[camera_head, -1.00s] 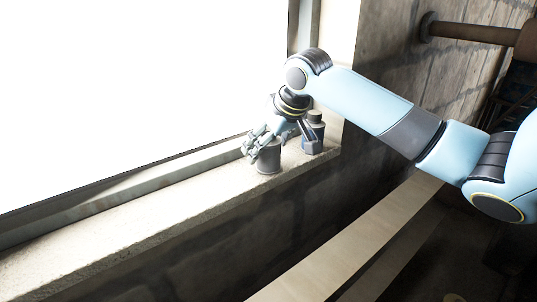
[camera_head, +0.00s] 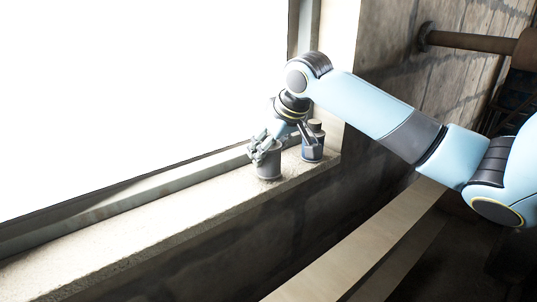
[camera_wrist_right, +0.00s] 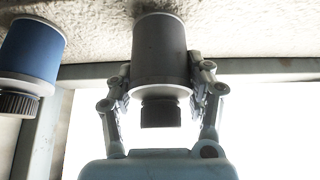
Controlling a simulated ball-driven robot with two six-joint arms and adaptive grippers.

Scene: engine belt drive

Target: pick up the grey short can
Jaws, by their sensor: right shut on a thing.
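The grey short can (camera_head: 268,164) stands on the stone window ledge in the head view. In the right wrist view the grey can (camera_wrist_right: 160,48) fills the space between the fingers, with its dark cap pointing toward the palm. My right gripper (camera_head: 262,150) is shut on the can, with one finger on each side of it. The right gripper also shows in the wrist view (camera_wrist_right: 162,82). The can's base appears on or very close to the ledge; I cannot tell if there is a gap. My left gripper is not in view.
A blue can (camera_head: 313,143) with a dark cap stands just right of the grey can, and it also shows in the wrist view (camera_wrist_right: 30,52). The ledge (camera_head: 150,233) is clear to the left. The window frame (camera_head: 130,190) runs behind, and a wooden beam (camera_head: 350,250) lies below.

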